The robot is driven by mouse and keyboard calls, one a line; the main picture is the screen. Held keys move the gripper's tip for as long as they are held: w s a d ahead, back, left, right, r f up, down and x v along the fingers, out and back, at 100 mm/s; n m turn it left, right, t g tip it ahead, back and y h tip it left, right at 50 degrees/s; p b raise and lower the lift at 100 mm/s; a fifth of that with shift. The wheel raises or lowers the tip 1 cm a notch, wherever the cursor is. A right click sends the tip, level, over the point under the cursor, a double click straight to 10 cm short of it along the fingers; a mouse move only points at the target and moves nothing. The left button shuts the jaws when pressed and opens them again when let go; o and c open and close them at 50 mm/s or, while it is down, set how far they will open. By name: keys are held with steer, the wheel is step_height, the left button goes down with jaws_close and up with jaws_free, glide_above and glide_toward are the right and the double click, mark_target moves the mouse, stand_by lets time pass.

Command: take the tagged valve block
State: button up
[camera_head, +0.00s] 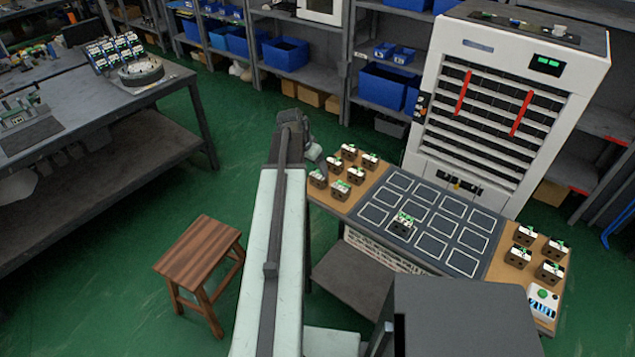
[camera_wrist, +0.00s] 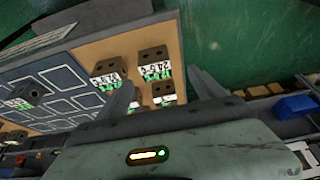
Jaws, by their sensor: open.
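Several dark valve blocks with white labels and green parts stand on a wooden bench. In the head view a left group (camera_head: 340,189) is near my gripper (camera_head: 313,151), a right group (camera_head: 519,257) is at the far end, and a single block (camera_head: 402,226) is on the dark marked panel. In the wrist view my open, empty gripper (camera_wrist: 164,82) has fingers either side of a near block (camera_wrist: 164,89), with a block behind (camera_wrist: 152,58) and one to the left (camera_wrist: 107,68). I cannot tell which block is tagged.
The dark panel (camera_head: 450,227) has white-outlined squares, mostly empty. A white cabinet (camera_head: 485,120) stands behind the bench. A wooden stool (camera_head: 200,250) stands left of my arm, and a grey workbench (camera_head: 90,100) is at far left. Green floor lies between.

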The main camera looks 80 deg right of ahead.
mark_target(317, 175)
steer(key=b+x, duration=0.2)
steer(key=x, duration=0.1)
steer(key=shift+w+a+b, duration=0.1)
steer(key=shift+a+b, duration=0.05)
steer(key=shift+b, duration=0.2)
steer(key=b+x, duration=0.4)
steer(key=x, duration=0.1)
steer(key=shift+s+a+f+b, duration=0.2)
steer(key=shift+s+b, duration=0.1)
steer(key=shift+b, duration=0.1)
steer(key=shift+r, duration=0.25)
steer(key=shift+c, duration=0.4)
jaws_close()
